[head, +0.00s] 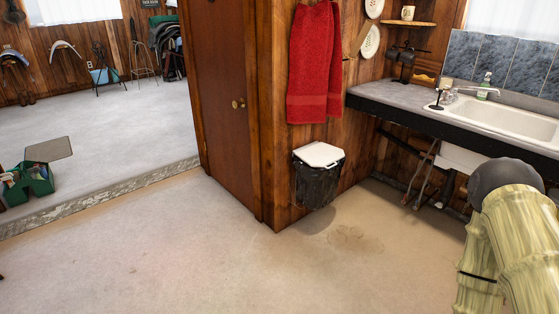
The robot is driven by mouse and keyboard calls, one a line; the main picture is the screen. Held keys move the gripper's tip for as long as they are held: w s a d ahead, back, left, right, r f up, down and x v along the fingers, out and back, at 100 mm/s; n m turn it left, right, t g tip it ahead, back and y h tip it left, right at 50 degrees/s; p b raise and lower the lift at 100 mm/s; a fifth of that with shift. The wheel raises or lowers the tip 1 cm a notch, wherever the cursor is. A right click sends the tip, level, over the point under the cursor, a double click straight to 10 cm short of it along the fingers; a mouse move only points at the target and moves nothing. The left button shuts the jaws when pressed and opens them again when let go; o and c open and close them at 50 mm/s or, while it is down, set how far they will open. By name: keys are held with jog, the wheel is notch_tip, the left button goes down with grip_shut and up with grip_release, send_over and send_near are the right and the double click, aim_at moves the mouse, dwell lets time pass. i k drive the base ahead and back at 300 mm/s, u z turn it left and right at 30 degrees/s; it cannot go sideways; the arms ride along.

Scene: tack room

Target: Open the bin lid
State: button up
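My arm is at the lower right, in front of the sink counter and well apart from the bin. My gripper is not visible in this view.
Red towels (314,62) hang above the bin. A wooden door (221,90) is to its left. A counter (400,93) with a sink (508,118) is to its right, with pipes beneath. A green crate (30,184) sits far left. The floor before the bin is clear.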

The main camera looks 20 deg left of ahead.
aim_at(320, 155)
jog(key=u, duration=0.2)
jog(key=i, duration=2.25)
jog(key=z, duration=0.05)
